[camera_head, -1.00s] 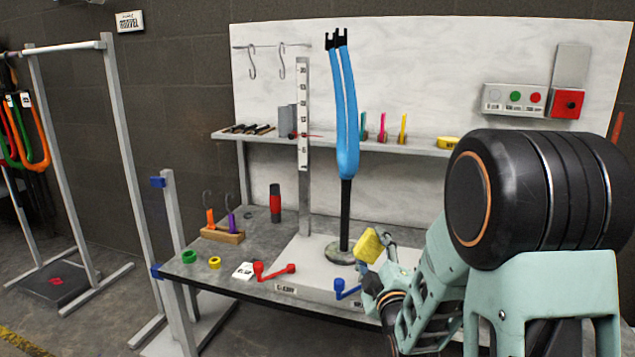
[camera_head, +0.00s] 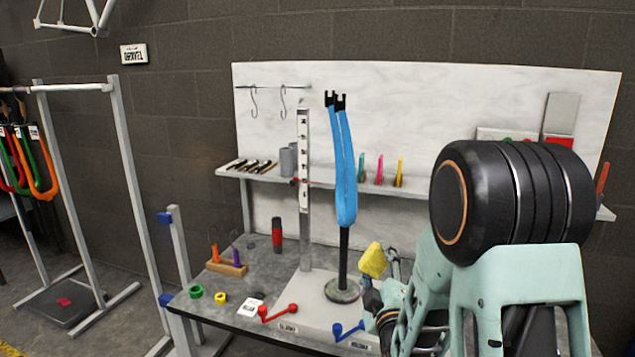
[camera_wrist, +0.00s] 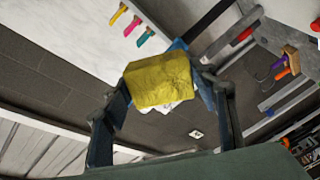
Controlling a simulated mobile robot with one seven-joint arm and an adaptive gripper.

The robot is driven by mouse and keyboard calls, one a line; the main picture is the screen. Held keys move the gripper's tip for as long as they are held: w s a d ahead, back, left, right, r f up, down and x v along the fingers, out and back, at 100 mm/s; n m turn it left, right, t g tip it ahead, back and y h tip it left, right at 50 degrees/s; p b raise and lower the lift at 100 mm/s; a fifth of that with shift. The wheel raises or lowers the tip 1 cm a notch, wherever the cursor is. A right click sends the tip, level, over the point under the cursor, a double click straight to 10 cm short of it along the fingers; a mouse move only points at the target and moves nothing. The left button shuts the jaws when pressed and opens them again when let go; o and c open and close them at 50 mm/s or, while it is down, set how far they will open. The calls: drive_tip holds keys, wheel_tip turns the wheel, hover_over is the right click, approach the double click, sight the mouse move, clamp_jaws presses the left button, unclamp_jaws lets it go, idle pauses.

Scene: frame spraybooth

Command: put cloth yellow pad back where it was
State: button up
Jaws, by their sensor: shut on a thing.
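The yellow cloth pad (camera_head: 374,261) is held in my gripper (camera_head: 384,272), above the workbench and to the right of the blue fork's black post. In the wrist view the pad (camera_wrist: 160,80) sits between the two fingers of my gripper (camera_wrist: 168,92), which are shut on it. The fingers' exact contact is partly hidden by the pad. The shelf (camera_head: 290,176) on the white back panel runs behind; its right part is hidden by my arm.
A blue fork (camera_head: 345,170) stands upright on a stand beside a tall ruler (camera_head: 304,190). Red (camera_head: 278,312) and blue (camera_head: 348,330) handles lie at the bench front. Coloured clips (camera_head: 380,170) stand on the shelf. A wooden block (camera_head: 227,268) holds tools at left.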

sight(379, 254)
wheel_tip(379, 254, up, 23)
drive_tip(key=p, duration=2.1)
drive_tip(key=shift+f, duration=0.15)
drive_tip(key=shift+d, duration=0.1)
